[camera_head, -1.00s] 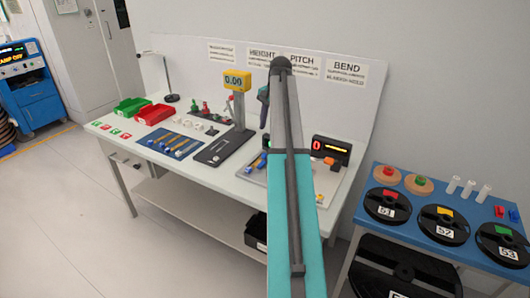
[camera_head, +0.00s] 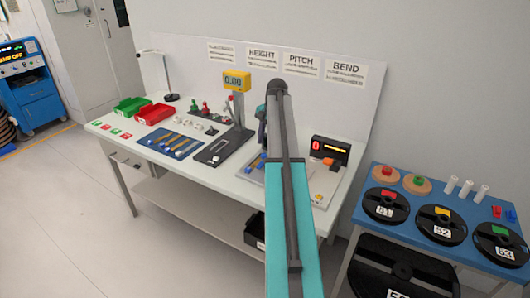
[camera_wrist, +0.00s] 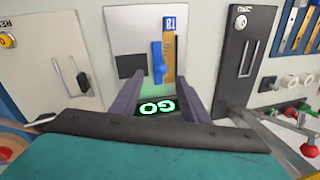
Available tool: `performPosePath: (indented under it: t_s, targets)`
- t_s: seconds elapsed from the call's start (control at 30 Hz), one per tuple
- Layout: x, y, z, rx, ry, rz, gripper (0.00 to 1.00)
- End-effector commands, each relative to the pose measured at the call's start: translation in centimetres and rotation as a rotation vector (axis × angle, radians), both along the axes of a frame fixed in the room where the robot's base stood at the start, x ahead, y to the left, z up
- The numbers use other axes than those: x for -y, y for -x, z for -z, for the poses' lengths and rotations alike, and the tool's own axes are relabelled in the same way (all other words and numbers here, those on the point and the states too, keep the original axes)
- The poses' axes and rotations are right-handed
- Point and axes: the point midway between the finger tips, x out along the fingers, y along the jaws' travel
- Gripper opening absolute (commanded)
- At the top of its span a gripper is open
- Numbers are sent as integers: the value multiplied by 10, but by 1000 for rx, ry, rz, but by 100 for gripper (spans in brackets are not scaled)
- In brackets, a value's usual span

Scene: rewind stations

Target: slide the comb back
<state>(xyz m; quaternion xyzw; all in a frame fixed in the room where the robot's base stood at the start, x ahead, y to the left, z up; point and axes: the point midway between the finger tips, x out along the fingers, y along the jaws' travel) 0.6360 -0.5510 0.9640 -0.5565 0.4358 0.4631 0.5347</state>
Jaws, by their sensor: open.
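In the head view, my arm hides most of this station.
In the wrist view, a dark plate with a metal handle (camera_wrist: 246,45) lies right, and a pale plate with a handle (camera_wrist: 75,75) left. In the head view, a yellow 0.00 display (camera_head: 236,81) stands left of my arm and a black display (camera_head: 330,148) right.

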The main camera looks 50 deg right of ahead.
Motion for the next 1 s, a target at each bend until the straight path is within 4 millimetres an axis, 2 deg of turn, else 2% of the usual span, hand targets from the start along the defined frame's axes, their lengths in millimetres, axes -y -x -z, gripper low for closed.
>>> performPosePath:
  t_s: [0.3,0.5,0.97,1.0]
  targets:
    - [0,-7,37,-1,-1,1,41]
    - [0,-10,54,-1,0,1,41]
    - [1,-11,61,1,1,2,41]
    - [1,-11,61,1,1,2,35]
